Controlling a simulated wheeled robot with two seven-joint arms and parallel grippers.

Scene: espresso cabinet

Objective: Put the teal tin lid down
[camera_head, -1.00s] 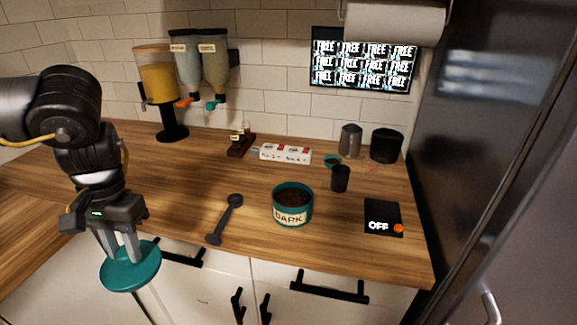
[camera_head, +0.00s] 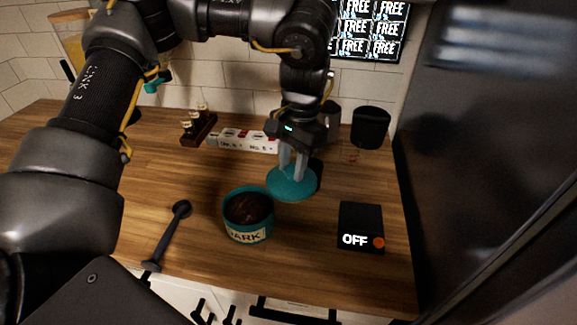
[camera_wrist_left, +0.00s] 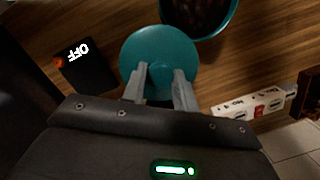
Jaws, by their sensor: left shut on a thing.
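My left gripper (camera_head: 291,160) is shut on the teal tin lid (camera_head: 292,187), a round disc held roughly level above the counter, right of the open tin. In the left wrist view, the fingers (camera_wrist_left: 160,82) grip the middle of the lid (camera_wrist_left: 150,52). The teal tin (camera_head: 248,216), labelled DARK, stands upright and open with dark contents. Its rim also shows in the left wrist view (camera_wrist_left: 233,14), just beyond the lid. My right gripper is not in view.
A black scale (camera_head: 361,222) reading OFF sits at the right. A dark scoop (camera_head: 168,235) lies left of the tin. A white power strip (camera_head: 246,141), a wooden rack (camera_head: 198,130) and a black canister (camera_head: 371,127) stand behind. Bare wood (camera_head: 300,245) lies between tin and scale.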

